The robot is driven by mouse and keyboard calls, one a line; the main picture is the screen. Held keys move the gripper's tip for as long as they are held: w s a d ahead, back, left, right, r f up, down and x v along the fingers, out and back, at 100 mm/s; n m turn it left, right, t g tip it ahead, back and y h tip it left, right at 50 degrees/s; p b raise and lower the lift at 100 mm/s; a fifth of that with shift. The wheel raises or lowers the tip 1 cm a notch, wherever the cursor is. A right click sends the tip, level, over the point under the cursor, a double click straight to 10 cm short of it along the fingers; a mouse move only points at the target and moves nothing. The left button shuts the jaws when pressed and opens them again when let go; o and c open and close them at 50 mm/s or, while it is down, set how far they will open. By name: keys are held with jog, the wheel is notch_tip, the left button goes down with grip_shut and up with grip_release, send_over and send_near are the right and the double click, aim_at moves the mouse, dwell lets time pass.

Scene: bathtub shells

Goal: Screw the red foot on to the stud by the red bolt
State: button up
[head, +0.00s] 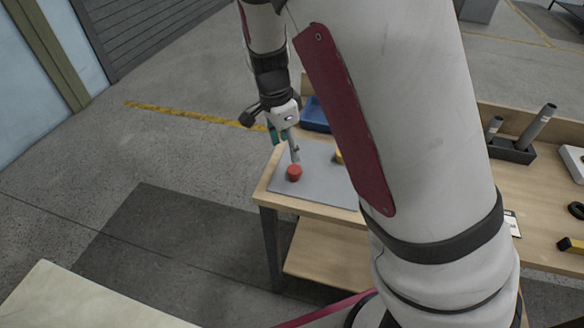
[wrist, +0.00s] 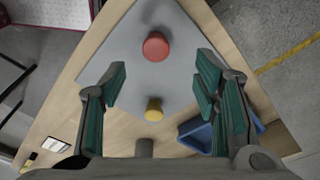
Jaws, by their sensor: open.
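The red foot (head: 294,174) stands on a grey mat at the near left corner of the wooden bench. In the wrist view the red foot (wrist: 156,45) shows as a round red top beyond the fingertips, off centre towards the top of the picture. My gripper (head: 286,141) is above it, pointing down. In the wrist view my gripper (wrist: 162,88) is open, its green-padded fingers wide apart with nothing between them. A grey rod-like shape shows just above the foot in the head view; I cannot tell what it belongs to. I cannot make out the stud or the red bolt.
A yellow foot (wrist: 153,108) and a grey cylinder (wrist: 145,147) are beside the red one. A blue tray (wrist: 205,134) is on the bench (head: 324,266). A dark holder with grey tubes (head: 512,148) stands farther right. A cream surface (head: 80,302) is at lower left. My arm hides the bench's middle.

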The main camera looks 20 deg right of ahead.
aim_at(295, 169)
jog(key=f, duration=0.4)
jog(key=shift+d+f+b, duration=0.25)
jog(key=shift+d+b, duration=0.05)
jog(key=shift+d, duration=0.05)
jog(key=shift+s+d+f+b, duration=0.15)
jog(key=shift+d+f, duration=0.2)
jog(key=shift+f, duration=0.95)
jog(key=shift+w+d+f+b, duration=0.15)
jog(key=shift+d+f, duration=0.15)
jog(key=shift+f, duration=1)
jog(key=shift+s, duration=0.1)
jog(key=shift+c, duration=0.3)
jog(key=c, duration=1.2)
